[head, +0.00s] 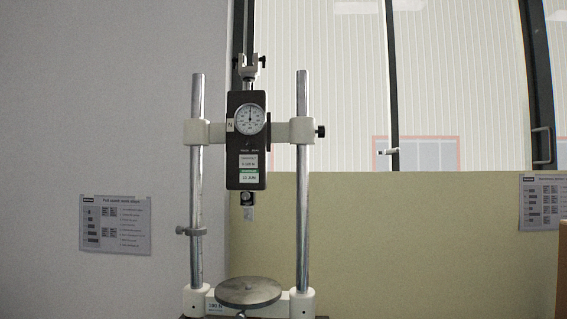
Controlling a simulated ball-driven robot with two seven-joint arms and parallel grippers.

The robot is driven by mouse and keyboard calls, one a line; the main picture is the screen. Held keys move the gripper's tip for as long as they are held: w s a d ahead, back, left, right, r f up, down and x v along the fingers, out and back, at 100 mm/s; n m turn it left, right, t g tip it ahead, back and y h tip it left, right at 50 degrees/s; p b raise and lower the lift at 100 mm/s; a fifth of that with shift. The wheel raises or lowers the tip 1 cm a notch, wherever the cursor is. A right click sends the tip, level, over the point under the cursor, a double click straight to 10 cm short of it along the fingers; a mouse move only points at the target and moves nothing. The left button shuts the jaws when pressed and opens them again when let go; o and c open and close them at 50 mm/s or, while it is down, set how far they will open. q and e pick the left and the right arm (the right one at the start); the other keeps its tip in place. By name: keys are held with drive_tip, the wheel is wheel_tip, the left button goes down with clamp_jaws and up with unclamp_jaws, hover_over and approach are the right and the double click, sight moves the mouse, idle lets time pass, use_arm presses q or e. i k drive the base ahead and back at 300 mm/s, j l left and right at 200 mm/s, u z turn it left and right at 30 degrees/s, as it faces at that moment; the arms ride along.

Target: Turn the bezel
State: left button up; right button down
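The bezel (236,124) is the round rim of the dial gauge (250,118) on the upper part of a black force gauge body (246,178). The dial face is white with a dark needle pointing roughly upward. The body hangs upright between two chrome columns, held by a white crossbar (288,132) with a black knob at its right end. A small clamp piece hangs below the body. Neither of my grippers shows in the head view.
A round metal plate (248,291) sits low on the stand's base. A collar (192,231) sticks out from the left column (197,165); the right column (303,220) is bare below the crossbar. Paper notices hang on the left wall (115,225) and at the far right (540,201).

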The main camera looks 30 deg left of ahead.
sight(242, 122)
drive_tip(key=u, duration=1.1)
